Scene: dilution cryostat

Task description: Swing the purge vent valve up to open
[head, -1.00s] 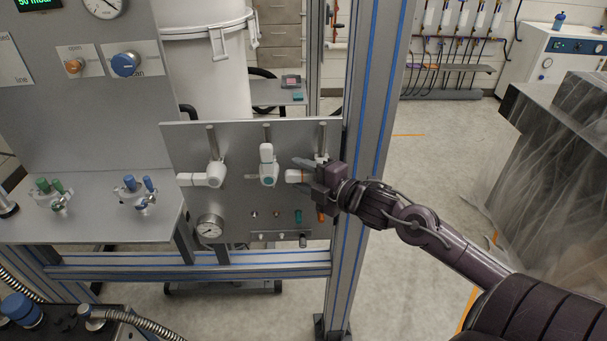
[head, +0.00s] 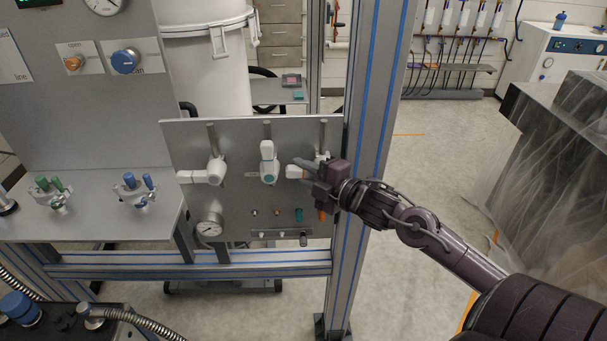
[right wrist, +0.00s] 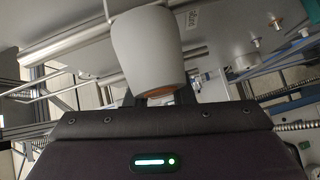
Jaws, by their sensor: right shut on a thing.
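Three white valves sit in a row on a grey panel (head: 180,150). The left valve (head: 215,172) has its lever pointing left, and the middle valve (head: 268,163) has its lever pointing up. My left gripper is out of view.
An aluminium post (head: 372,110) stands just right of the panel, behind my right wrist. A shelf with green and blue valves (head: 133,190) is at left.

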